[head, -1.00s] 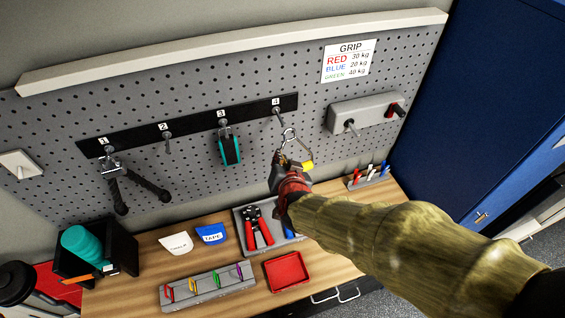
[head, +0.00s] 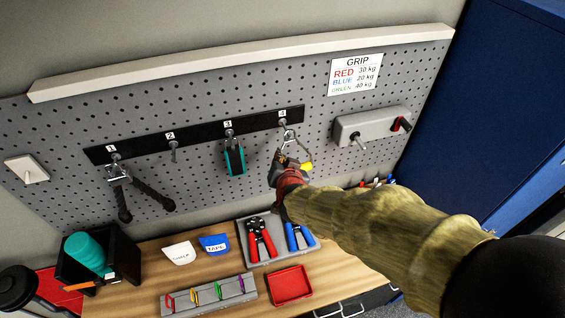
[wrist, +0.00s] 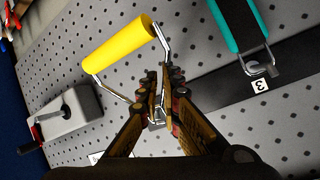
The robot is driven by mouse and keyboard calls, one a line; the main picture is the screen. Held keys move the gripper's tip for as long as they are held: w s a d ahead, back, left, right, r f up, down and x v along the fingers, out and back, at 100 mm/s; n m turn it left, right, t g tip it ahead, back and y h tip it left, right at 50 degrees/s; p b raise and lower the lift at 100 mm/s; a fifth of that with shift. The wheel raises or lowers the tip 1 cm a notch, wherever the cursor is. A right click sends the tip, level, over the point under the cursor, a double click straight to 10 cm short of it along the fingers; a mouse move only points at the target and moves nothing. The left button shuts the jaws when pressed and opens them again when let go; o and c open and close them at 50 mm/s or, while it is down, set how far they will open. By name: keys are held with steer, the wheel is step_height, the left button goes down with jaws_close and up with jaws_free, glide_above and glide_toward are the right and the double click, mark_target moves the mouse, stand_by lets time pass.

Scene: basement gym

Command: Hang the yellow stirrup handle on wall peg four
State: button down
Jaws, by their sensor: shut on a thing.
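The yellow stirrup handle (head: 306,165) has a yellow grip and a bent metal frame. My gripper (head: 284,156) is shut on its metal frame, just below peg four (head: 284,122). In the wrist view the yellow grip (wrist: 120,46) sticks out to the upper left of my gripper (wrist: 160,84). The top of the frame is at or very near peg four; I cannot tell if it is around the peg. In the wrist view my fingers hide most of that spot.
Peg two (head: 173,146) is bare. A black-handled piece (head: 140,190) hangs on peg one. A grey box with a red-tipped crank (head: 370,127) juts from the pegboard at right. The bench (head: 215,265) below holds trays and tools.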

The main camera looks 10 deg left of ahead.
steer(key=x, duration=0.1)
steer(key=b+x, duration=0.1)
steer(key=x, duration=0.2)
steer(key=shift+w+a+r, duration=0.2)
steer(key=shift+a, duration=0.25)
steer(key=shift+f, duration=0.15)
stand_by(0.7)
steer(key=c, duration=1.9)
jaws_free()
